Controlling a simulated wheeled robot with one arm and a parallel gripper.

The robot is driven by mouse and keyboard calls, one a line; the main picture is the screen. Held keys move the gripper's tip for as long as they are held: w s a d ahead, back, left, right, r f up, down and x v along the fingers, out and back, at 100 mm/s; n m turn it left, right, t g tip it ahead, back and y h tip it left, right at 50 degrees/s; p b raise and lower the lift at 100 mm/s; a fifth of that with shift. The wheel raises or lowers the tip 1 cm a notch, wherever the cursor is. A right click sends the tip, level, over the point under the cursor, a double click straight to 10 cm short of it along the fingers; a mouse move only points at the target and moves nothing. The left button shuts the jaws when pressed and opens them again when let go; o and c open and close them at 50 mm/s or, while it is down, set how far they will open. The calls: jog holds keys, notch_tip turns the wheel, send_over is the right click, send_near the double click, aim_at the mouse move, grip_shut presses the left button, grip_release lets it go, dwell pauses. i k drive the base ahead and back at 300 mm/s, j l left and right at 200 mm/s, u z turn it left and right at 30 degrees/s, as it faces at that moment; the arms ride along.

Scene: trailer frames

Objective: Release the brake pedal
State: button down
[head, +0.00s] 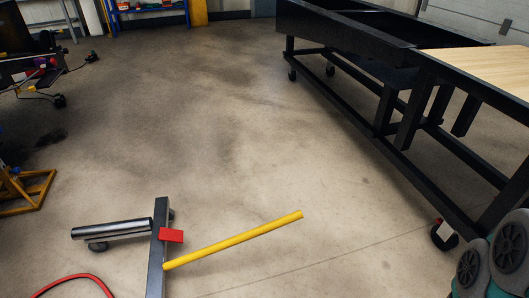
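A floor device with a dark upright bar (158,250) stands at the bottom, left of centre. A small red block (171,236) sticks out from the bar's right side; it may be the brake pedal, but I cannot tell for sure. A long yellow rod (235,240) runs from low on the bar up to the right. A shiny dark cylinder (112,229) reaches left from the bar, with a small caster (97,246) under it. The bar's lower end is cut off by the frame. My gripper is not in view.
A long black wheeled frame (385,150) with a wooden top (490,72) stands at right. A yellow stand (27,188) is at the left edge. A red hose (75,277) lies at bottom left. Open concrete floor (215,140) fills the middle.

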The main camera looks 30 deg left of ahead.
aim_at(171, 235)
jog(key=i+u, duration=0.25)
jog(key=i, duration=0.15)
jog(key=i+l+u, duration=0.25)
jog(key=i, duration=0.15)
jog(key=i+l+u, duration=0.2)
jog(key=i, duration=0.2)
jog(key=i+u, duration=0.25)
jog(key=u, duration=0.2)
jog(key=i+u, duration=0.2)
jog(key=u, duration=0.25)
jog(key=i+l+u, duration=0.2)
jog(key=u, duration=0.25)
jog(key=i+l+u, duration=0.15)
jog(key=u, duration=0.3)
jog(key=i+l+u, duration=0.15)
jog(key=l+u, duration=0.3)
jog(key=i+l+u, duration=0.25)
jog(key=u, duration=0.25)
jog(key=i+l+u, duration=0.15)
jog(key=l+u, duration=0.35)
jog(key=i+l+u, duration=0.1)
jog(key=l+u, duration=0.35)
jog(key=i+j, duration=0.05)
jog(key=j, duration=0.1)
